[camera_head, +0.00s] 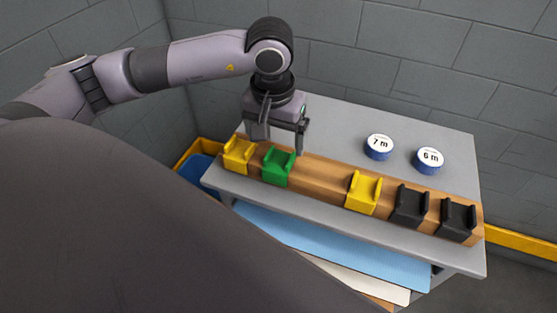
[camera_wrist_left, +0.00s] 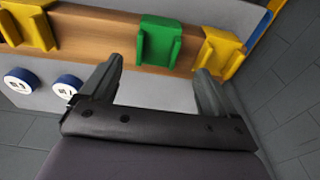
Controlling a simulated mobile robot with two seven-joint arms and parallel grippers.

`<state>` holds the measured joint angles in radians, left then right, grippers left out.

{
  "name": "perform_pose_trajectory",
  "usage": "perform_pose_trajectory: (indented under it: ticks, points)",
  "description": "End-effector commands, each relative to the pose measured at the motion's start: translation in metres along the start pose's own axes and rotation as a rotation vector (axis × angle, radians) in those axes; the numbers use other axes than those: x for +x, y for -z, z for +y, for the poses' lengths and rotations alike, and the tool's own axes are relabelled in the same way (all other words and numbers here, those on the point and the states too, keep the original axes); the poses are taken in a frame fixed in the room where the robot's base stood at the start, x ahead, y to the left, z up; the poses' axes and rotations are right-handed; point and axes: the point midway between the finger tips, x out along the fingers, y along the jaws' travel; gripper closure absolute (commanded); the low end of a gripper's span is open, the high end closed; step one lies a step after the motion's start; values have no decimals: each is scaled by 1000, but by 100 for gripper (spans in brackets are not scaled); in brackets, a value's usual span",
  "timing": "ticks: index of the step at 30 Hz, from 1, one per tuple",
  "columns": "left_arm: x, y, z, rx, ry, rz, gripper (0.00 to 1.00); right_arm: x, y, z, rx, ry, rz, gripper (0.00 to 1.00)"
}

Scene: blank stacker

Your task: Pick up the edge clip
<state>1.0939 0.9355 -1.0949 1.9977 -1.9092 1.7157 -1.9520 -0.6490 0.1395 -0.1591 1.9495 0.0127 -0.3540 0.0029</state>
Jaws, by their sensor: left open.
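Several edge clips sit in a row on a wooden bar (camera_head: 322,182): a yellow clip (camera_head: 239,154) at the left end, a green clip (camera_head: 278,167) beside it, another yellow clip (camera_head: 363,192), then two black clips (camera_head: 410,206) at the right. My left gripper (camera_head: 281,138) is open and empty, just behind and above the green clip. In the left wrist view the green clip (camera_wrist_left: 157,42) lies ahead between the two fingers (camera_wrist_left: 158,70), apart from them. One yellow clip (camera_wrist_left: 219,52) is near the right finger there. My right gripper is out of view.
The bar lies along the front of a grey table (camera_head: 335,120). Two blue discs with white tops, marked "7 m" (camera_head: 379,147) and "6 m" (camera_head: 429,160), stand behind it. A block wall (camera_head: 440,60) rises behind the table. Light blue sheets (camera_head: 320,245) lie below.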

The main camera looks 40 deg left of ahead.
Motion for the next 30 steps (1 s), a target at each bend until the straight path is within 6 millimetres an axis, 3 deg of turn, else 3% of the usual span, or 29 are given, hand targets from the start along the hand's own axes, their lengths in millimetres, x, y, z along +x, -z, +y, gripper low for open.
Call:
perform_pose_trajectory:
  ticks: [9, 18, 23, 24, 30]
  points:
    - [44, -4, 4, -2, -3, -5, 10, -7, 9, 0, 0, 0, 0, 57]
    - [49, -3, 4, -1, -5, -2, 10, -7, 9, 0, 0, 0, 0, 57]
    - [49, -3, 5, -1, -5, -2, 63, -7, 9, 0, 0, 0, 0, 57]
    - [49, -3, 5, -1, -5, -2, 68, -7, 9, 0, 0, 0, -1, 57]
    - [49, -3, 5, -1, -6, -2, 68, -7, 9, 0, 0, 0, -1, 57]
